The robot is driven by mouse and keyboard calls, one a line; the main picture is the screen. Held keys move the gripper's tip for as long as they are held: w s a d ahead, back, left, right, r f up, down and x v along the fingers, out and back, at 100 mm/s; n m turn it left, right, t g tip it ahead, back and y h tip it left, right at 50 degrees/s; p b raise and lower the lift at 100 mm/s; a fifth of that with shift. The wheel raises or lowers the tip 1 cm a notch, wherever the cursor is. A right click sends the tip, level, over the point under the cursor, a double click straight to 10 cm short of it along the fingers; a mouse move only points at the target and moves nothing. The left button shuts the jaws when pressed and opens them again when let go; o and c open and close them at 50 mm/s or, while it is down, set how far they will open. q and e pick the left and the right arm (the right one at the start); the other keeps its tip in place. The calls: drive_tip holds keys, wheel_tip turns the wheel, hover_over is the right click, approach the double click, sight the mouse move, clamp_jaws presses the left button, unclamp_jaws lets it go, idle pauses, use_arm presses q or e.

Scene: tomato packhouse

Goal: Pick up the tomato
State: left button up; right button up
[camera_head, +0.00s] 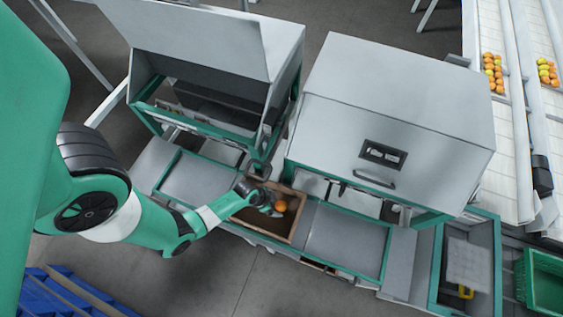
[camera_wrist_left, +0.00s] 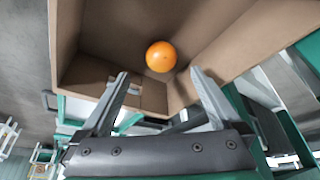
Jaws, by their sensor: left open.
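An orange tomato (camera_head: 280,206) lies in an open brown cardboard box (camera_head: 297,226) in the middle of the head view. The tomato (camera_wrist_left: 161,57) also shows in the left wrist view, against the brown inside of the box (camera_wrist_left: 100,28). My left gripper (camera_head: 272,207) reaches over the left part of the box, close to the left of the tomato. In the left wrist view the two fingers of my left gripper (camera_wrist_left: 158,75) stand wide apart with nothing between them. The tomato appears just beyond the fingertips, apart from both. My right gripper is not in view.
Grey machines with lids (camera_head: 398,110) stand behind the box, one with its lid raised (camera_head: 195,38). Grey trays with green frames (camera_head: 345,238) flank the box. White conveyors with several tomatoes (camera_head: 492,72) run at the far right. A green crate (camera_head: 545,280) stands at lower right.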

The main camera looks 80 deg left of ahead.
sight(279, 205)
use_arm(q)
drive_tip(key=shift+w+f, duration=0.2)
drive_tip(key=shift+f, duration=0.4)
drive_tip(key=b+x, duration=0.1)
drive_tip(key=x, duration=0.1)
drive_tip(key=b+x, duration=0.1)
drive_tip(key=x, duration=0.1)
drive_tip(key=shift+s+a+f, duration=0.15)
drive_tip(key=shift+a+f, duration=0.05)
drive_tip(key=shift+f, duration=0.15)
drive_tip(key=shift+w+f+b, duration=0.2)
drive_tip(key=shift+f+b, duration=0.05)
drive_tip(key=shift+b, duration=0.1)
drive_tip(key=shift+c, duration=0.3)
drive_tip(key=c, duration=0.9)
